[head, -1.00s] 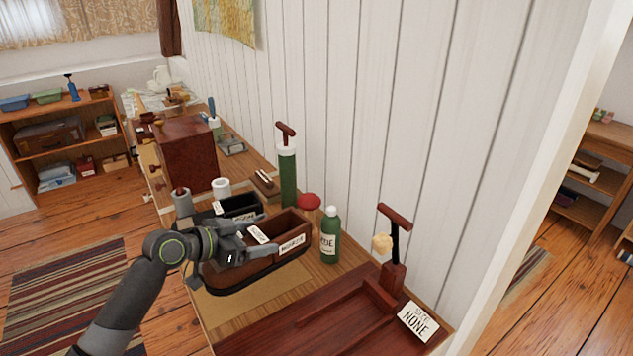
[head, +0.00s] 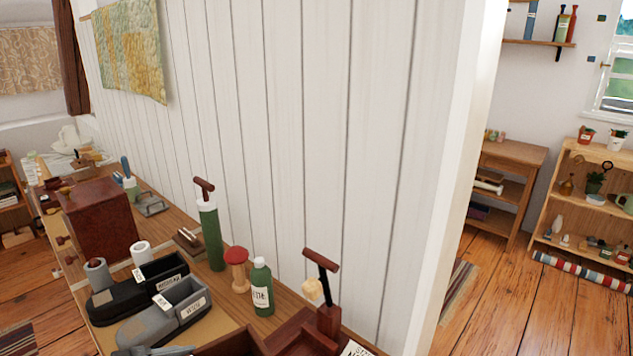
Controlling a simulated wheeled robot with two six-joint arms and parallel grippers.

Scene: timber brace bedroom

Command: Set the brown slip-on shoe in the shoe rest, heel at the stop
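The brown slip-on shoe (head: 232,343) shows only in part at the bottom edge of the head view, by the near end of the shoe rest. My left gripper (head: 170,351) is at the bottom edge, at the shoe's left side, shut on it; most of the gripper is cut off. The reddish-brown shoe rest (head: 290,328) is also cut off. Its upright post with a crossbar handle (head: 322,264) stands at its back. The heel stop cannot be made out. My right gripper is out of view.
A grey shoe (head: 180,310) and a black shoe (head: 128,297) stand behind my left gripper. A green bottle (head: 262,288), a red-topped wooden piece (head: 237,268) and a green pump (head: 210,235) stand along the wall. A reddish-brown box (head: 98,215) is farther back.

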